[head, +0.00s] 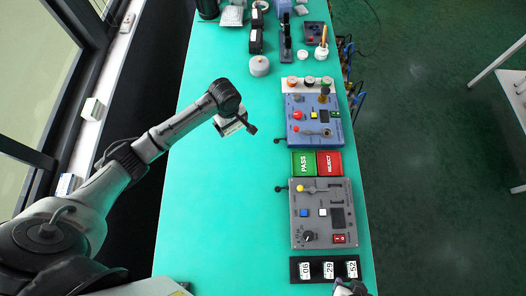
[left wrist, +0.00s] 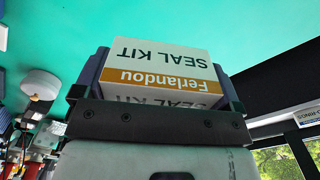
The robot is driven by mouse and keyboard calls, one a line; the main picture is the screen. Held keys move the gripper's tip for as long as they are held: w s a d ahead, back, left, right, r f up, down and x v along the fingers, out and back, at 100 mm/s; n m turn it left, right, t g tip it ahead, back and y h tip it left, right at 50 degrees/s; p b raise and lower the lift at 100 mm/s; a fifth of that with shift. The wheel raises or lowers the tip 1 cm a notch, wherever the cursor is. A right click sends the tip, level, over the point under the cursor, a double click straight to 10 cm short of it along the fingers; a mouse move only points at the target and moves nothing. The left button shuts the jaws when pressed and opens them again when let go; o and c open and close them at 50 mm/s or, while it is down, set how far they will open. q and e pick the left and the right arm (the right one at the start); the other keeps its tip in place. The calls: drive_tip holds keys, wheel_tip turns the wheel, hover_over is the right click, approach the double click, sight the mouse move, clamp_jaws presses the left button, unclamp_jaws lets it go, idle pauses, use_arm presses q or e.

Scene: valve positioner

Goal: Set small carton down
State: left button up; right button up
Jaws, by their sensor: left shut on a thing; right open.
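The small carton (left wrist: 165,68) is white with an orange band and reads "Ferlandou SEAL KIT", upside down in the left wrist view. My left gripper (head: 234,124) is shut on it, with a finger on either side. In the head view the carton (head: 231,128) shows as a small pale patch under the wrist, over the green bench (head: 215,215). I cannot tell its height above the bench. My right gripper (head: 351,288) shows only in part at the bottom edge of the head view, near the bench's near end, apart from the carton.
A blue control panel (head: 301,136), green PASS (head: 303,163) and red REJECT (head: 329,162) plates, a grey panel (head: 310,239) and a black numbered strip (head: 308,276) line the right side. A grey round container (head: 260,66) stands further back. The bench's left and middle are clear.

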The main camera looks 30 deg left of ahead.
use_arm(q)
drive_tip(key=shift+n, duration=0.7)
drive_tip(key=s+a+f, duration=0.2)
drive_tip(key=a+f, duration=0.1)
drive_tip(key=shift+s+f, duration=0.25)
drive_tip(key=shift+s, duration=0.05)
drive_tip(key=b, duration=0.1)
hover_over(199, 145)
wheel_tip(199, 145, down, 7)
drive_tip(key=shift+w, duration=0.1)
drive_tip(key=shift+f+b, duration=0.5)
drive_tip(key=shift+f, duration=1.45)
drive_tip(key=shift+f, duration=0.15)
drive_tip(key=o, duration=0.7)
